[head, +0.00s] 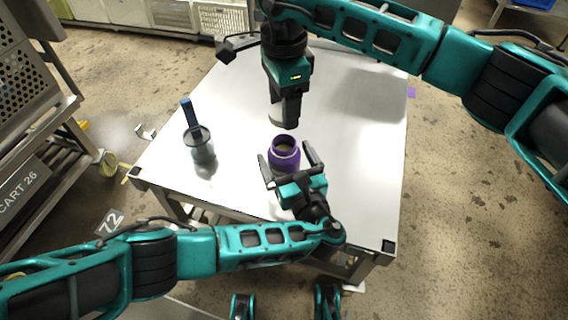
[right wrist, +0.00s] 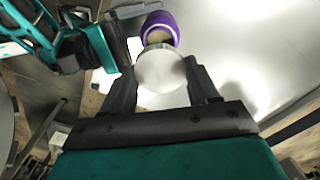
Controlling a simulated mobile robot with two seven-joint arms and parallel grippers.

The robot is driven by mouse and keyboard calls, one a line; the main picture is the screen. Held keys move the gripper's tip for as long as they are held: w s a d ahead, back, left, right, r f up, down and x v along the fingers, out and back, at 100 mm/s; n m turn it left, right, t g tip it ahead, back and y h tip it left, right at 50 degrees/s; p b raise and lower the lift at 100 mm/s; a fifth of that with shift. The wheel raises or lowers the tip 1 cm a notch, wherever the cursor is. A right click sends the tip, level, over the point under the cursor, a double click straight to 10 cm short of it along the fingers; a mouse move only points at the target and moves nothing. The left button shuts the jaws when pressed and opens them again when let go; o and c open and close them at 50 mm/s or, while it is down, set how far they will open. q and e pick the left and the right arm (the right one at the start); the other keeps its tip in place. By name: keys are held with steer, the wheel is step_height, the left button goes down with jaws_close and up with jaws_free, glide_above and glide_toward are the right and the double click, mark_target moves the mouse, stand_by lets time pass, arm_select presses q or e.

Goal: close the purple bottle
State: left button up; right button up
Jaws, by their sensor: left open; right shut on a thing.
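The purple bottle (head: 284,154) stands upright and uncapped on the white table, its round mouth facing up. It also shows in the right wrist view (right wrist: 160,27). My left gripper (head: 286,160) is open, with one finger on each side of the bottle; I cannot tell whether they touch it. My right gripper (head: 287,118) is above and behind the bottle, pointing down. It is shut on a round pale lid (right wrist: 161,70), held between the fingertips apart from the bottle. In the head view the lid is mostly hidden behind the right gripper.
A grey translucent container (head: 201,150) with a dark top and an upright blue handle (head: 187,112) stands on the table (head: 235,105) at the left. The table's right side is clear. A metal cart (head: 30,180) stands left of the table. White crates (head: 222,20) are at the back.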

arm_select(q)
steer(key=shift+x, duration=0.9)
steer(key=c, duration=1.4)
arm_select(e)
steer(key=shift+f, duration=2.55)
steer(key=shift+f, duration=0.85)
steer(key=shift+f, duration=0.55)
